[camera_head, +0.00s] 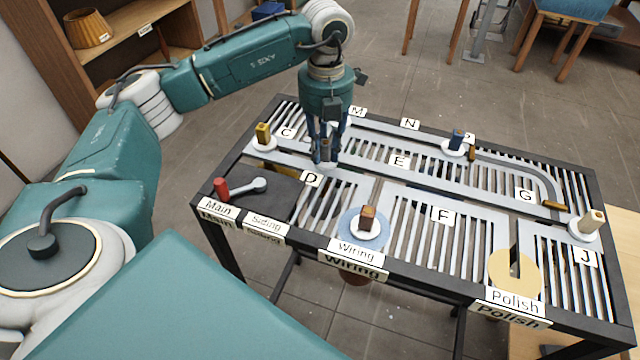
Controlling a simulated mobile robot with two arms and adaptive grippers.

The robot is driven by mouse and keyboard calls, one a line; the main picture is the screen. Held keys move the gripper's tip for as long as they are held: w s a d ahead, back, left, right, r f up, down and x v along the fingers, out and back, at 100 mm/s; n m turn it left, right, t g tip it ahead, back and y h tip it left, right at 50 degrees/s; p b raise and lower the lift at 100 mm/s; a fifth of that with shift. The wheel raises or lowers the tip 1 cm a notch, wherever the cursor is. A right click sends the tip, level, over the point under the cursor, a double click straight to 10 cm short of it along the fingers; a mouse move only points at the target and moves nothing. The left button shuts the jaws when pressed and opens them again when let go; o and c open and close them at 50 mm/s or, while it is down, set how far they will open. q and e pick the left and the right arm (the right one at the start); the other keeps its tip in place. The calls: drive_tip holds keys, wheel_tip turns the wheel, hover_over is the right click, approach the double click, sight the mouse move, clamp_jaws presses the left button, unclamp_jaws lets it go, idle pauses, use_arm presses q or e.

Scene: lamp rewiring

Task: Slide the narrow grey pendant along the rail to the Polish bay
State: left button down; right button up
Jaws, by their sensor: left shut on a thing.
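My left gripper (325,157) points down over the rail table, just above the label D (311,178). It is shut on a narrow grey pendant (325,148), which is mostly hidden between the fingers. The pendant is upright, at the rail between C and E. The Polish bay (515,272) is a round tan pad at the front right, with a slot leading into it from behind. No pendant stands on it. My right gripper is out of view.
A brown pendant (368,217) stands on the blue Wiring pad (349,235). A yellow one (263,133) is near C, a blue one (457,139) at the back, a cream one (591,222) near J. A red-handled lever (222,188) lies front left.

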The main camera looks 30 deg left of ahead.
use_arm(q)
drive_tip(key=d, duration=0.2)
drive_tip(key=w+d, duration=0.1)
drive_tip(key=d, duration=0.3)
drive_tip(key=shift+w+d, duration=0.3)
drive_tip(key=shift+d, duration=0.1)
drive_tip(key=d, duration=0.2)
drive_tip(key=w+d, duration=0.1)
drive_tip(key=d, duration=0.2)
drive_tip(key=shift+w+d, duration=0.15)
drive_tip(key=shift+d, duration=0.2)
drive_tip(key=shift+w+d, duration=0.35)
drive_tip(key=shift+d, duration=0.9)
drive_tip(key=shift+w+d, duration=0.3)
drive_tip(key=shift+d, duration=1)
drive_tip(key=shift+w+d, duration=0.35)
drive_tip(key=shift+d, duration=1.1)
